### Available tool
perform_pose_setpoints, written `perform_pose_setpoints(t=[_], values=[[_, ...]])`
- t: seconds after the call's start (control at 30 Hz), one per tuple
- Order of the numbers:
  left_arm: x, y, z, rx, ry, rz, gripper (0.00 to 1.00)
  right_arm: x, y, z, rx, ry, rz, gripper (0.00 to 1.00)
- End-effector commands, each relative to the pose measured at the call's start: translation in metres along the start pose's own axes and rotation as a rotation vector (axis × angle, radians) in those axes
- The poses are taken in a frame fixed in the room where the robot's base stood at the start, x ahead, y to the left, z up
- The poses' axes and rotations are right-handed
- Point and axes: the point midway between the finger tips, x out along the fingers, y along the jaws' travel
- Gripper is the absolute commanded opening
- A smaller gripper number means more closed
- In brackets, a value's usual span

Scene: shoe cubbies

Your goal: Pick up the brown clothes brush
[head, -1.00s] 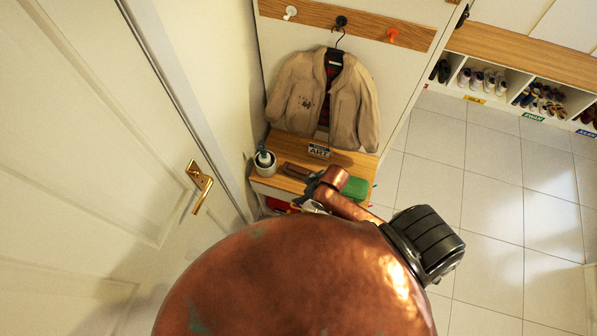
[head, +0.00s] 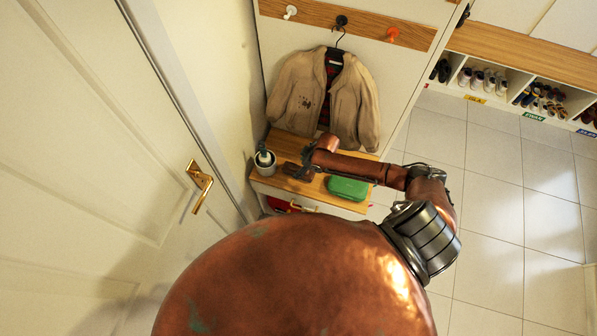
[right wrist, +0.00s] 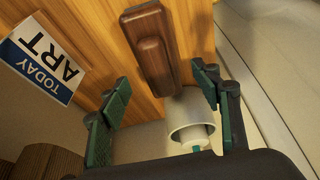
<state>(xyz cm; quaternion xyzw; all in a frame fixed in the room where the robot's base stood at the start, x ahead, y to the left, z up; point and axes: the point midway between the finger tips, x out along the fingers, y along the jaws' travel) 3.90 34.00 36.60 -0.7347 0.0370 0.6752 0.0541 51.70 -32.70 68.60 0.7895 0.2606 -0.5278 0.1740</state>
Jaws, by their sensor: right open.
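The brown clothes brush (head: 292,169) lies on the wooden bench top below the hanging jacket. In the right wrist view the brush (right wrist: 149,45) lies lengthwise, its near end close to the white cup. My right gripper (head: 306,165) is over the bench beside the brush, partly covering it in the head view. In the right wrist view the right gripper (right wrist: 160,78) is open and empty, its green-padded fingers spread to either side of the brush's near end. The gap between fingers and bench is hard to judge. My left gripper is not in view.
A white cup (head: 264,167) with a dark-topped item stands left of the brush. A green case (head: 348,188) lies to its right. A tan jacket (head: 298,92) hangs behind. A "TODAY ART" card (right wrist: 42,62) is near the gripper. A door (head: 90,170) stands left.

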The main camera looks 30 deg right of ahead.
Motion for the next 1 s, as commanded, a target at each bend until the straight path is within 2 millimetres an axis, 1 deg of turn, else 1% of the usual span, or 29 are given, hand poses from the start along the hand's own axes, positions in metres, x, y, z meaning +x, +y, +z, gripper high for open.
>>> perform_pose_setpoints(t=[0.03,0.1,0.23,1.0], values=[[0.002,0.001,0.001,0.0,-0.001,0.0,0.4,0.009,0.001,-0.001,0.001,0.0,0.0,0.58],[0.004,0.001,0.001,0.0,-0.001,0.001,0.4,0.018,0.0,-0.001,0.002,0.001,-0.001,0.58],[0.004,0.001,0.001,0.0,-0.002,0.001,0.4,0.027,0.001,-0.001,0.0,0.0,0.001,0.58],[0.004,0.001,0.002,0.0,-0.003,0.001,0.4,0.032,0.001,0.001,-0.001,0.001,0.0,0.58]])
